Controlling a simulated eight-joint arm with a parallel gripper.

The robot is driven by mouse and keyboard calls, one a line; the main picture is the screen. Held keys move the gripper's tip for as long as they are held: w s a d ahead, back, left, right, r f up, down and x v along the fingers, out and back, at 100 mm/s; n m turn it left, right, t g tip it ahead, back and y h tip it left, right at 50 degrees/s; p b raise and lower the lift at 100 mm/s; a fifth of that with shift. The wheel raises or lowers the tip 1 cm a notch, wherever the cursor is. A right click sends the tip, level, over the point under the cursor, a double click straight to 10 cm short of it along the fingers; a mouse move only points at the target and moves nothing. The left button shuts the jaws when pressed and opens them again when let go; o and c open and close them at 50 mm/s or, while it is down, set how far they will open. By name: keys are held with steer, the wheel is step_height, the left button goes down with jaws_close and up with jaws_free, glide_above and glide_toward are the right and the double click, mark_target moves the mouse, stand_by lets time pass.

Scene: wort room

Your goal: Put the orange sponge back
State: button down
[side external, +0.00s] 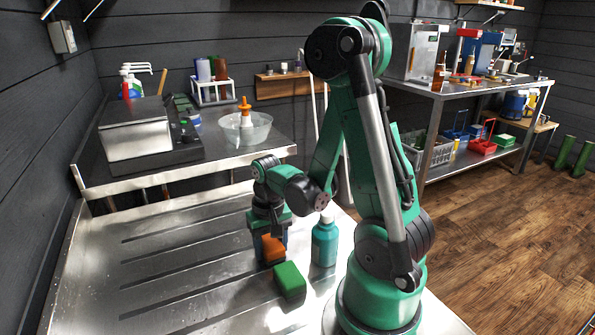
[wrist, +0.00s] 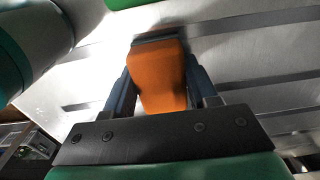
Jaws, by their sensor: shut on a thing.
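The orange sponge (side external: 272,249) is between the jaws of my gripper (side external: 269,246), low over the grooved metal drainboard (side external: 180,262). In the wrist view the sponge (wrist: 160,78) fills the space between the two dark fingers of my gripper (wrist: 158,85), which is shut on it. A dark blue-grey edge shows at the sponge's far end in the wrist view. I cannot tell whether the sponge touches the drainboard.
A green sponge (side external: 289,281) lies on the drainboard just right of my gripper. A teal bottle (side external: 324,243) stands upright close by on the right. A clear bowl (side external: 246,128) is on the back counter. The drainboard's left part is clear.

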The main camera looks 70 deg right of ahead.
mark_target(271, 242)
steer(key=shift+c, duration=1.3)
jaws_free()
steer(key=shift+r, duration=0.1)
step_height(271, 242, up, 12)
steer(key=w+a+r+n+t, duration=0.1)
steer(key=w+a+n+t, duration=0.4)
steer(key=a+n+t, duration=0.2)
steer(key=a+n, duration=0.2)
steer(key=a, duration=0.2)
steer(key=shift+w+a+r, duration=0.15)
steer(key=shift+w+a, duration=0.05)
steer(key=shift+a, duration=0.2)
